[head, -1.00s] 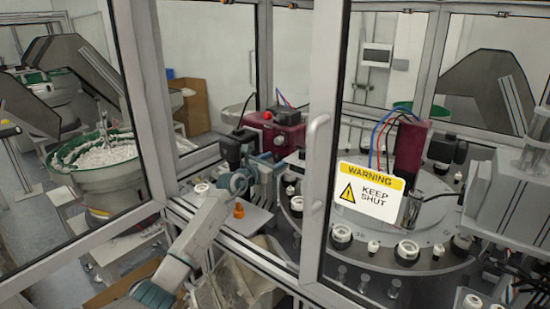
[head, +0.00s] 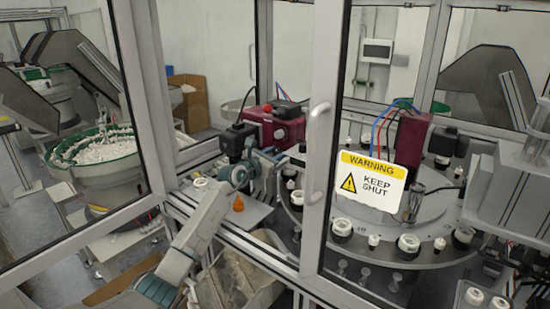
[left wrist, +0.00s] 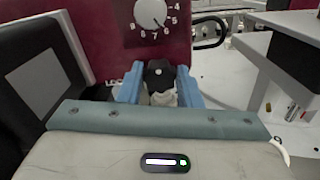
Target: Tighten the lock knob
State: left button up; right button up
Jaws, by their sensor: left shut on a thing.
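The lock knob (left wrist: 159,75) is black with a pale dot on its front, and it sits low on the maroon unit (left wrist: 105,30), beside a partly covered "LOC" label. My left gripper (left wrist: 160,92) is shut on this knob, with one blue finger on each side of it. In the head view my left gripper (head: 272,158) is in front of the maroon unit (head: 280,128), and the knob cannot be made out there. My right gripper is in neither view.
A numbered dial (left wrist: 150,12) is just above the knob. A black block (head: 237,140) stands left of the unit. An orange piece (head: 238,203) is on the plate below my wrist.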

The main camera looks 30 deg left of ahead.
pick_arm(q)
jog(key=o, duration=1)
jog(key=shift+c, duration=0.2)
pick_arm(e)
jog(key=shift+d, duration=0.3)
pick_arm(q)
jog(key=shift+s, duration=0.1)
jog(key=shift+s+a+f, duration=0.1)
jog(key=shift+s, duration=0.2)
jog(key=s+b, duration=0.4)
jog(key=s, duration=0.6)
jog(key=shift+a, duration=0.3)
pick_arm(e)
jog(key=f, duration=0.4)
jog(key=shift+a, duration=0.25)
